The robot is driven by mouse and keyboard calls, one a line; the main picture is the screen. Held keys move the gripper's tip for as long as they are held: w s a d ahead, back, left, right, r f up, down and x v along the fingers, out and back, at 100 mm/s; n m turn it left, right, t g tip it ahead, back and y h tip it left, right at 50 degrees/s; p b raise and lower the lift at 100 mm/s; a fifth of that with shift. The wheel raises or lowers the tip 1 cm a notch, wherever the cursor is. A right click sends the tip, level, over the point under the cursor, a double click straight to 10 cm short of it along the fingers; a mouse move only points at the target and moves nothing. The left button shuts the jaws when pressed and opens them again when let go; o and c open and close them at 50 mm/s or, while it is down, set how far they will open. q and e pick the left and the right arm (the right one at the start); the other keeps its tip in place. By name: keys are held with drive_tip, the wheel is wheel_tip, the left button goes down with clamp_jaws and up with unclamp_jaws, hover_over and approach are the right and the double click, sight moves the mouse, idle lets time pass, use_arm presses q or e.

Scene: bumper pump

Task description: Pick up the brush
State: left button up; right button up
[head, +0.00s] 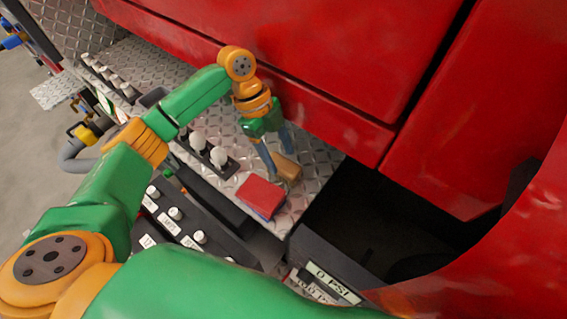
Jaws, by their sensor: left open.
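A tan, wood-coloured block, which looks like the brush (288,169), lies on the diamond-plate ledge beside the red truck body. My left gripper (279,160) reaches down from above with its two blue-grey fingers spread. The fingertips are right at the brush's left and upper edges; I cannot tell whether they touch it. Part of the brush is behind a finger, and its bristles cannot be made out. My right gripper is not in view.
A red block with a dark blue underside (261,195) lies just left of and below the brush. White-knobbed levers (219,156) stand to the left. A dark open recess (365,215) lies to the right. The red panel (340,122) rises close behind.

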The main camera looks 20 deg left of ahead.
sight(284, 163)
use_arm(q)
drive_tip(key=x, duration=0.3)
drive_tip(key=shift+d+f, duration=0.1)
drive_tip(key=shift+f, duration=0.2)
clamp_jaws()
drive_tip(key=shift+r, duration=0.3)
wheel_tip(284, 163, up, 2)
drive_tip(key=shift+r+b, duration=0.25)
drive_tip(key=shift+b, duration=0.4)
drive_tip(key=s+a+r+b, duration=0.2)
drive_tip(key=s+a+r, duration=0.4)
drive_tip(key=s+r, duration=0.4)
drive_tip(key=shift+s+a, duration=0.25)
drive_tip(key=shift+s, duration=1)
